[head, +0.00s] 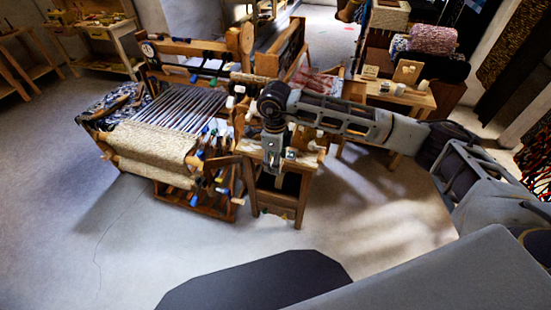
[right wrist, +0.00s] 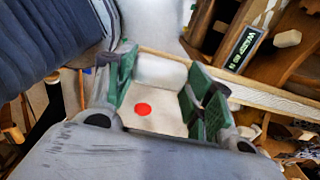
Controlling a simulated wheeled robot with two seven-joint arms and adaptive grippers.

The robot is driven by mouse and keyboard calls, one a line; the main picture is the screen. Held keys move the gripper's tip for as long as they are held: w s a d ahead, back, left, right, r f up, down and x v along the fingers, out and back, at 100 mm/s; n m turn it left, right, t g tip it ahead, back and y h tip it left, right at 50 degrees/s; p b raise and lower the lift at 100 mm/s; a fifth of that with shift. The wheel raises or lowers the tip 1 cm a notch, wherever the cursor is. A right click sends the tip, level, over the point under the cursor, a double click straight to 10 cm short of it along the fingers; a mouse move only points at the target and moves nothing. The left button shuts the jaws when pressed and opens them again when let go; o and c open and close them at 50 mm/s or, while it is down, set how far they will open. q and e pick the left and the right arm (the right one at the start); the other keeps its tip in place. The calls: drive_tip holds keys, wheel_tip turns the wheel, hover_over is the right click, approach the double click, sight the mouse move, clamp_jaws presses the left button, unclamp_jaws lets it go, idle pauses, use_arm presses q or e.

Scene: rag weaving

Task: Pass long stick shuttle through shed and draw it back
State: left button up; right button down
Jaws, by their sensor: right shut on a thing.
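The loom's warp (head: 185,108) stretches in dark stripes at the left of the head view, with a cream woven cloth (head: 150,148) over its front beam. My right gripper (head: 272,148) points down over a small wooden stand to the right of the loom. I cannot tell whether this block is part of the long stick shuttle. The shed opening is too small to make out. My left gripper is not in view.
The wooden stand (head: 299,208) is close to the loom's right side, where several colored-tipped handles (head: 222,189) stick out. A table (head: 418,98) with small items stands behind my right arm. The front floor is clear.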

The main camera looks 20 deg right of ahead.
drive_tip(key=shift+r, duration=0.5)
drive_tip(key=shift+r+p, duration=0.4)
drive_tip(key=shift+r, duration=0.15)
drive_tip(key=shift+r+p, duration=0.55)
drive_tip(key=shift+r, duration=0.8)
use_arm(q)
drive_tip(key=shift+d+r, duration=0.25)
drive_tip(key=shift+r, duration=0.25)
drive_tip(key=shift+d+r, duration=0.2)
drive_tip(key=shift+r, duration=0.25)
use_arm(e)
drive_tip(key=shift+r, duration=0.1)
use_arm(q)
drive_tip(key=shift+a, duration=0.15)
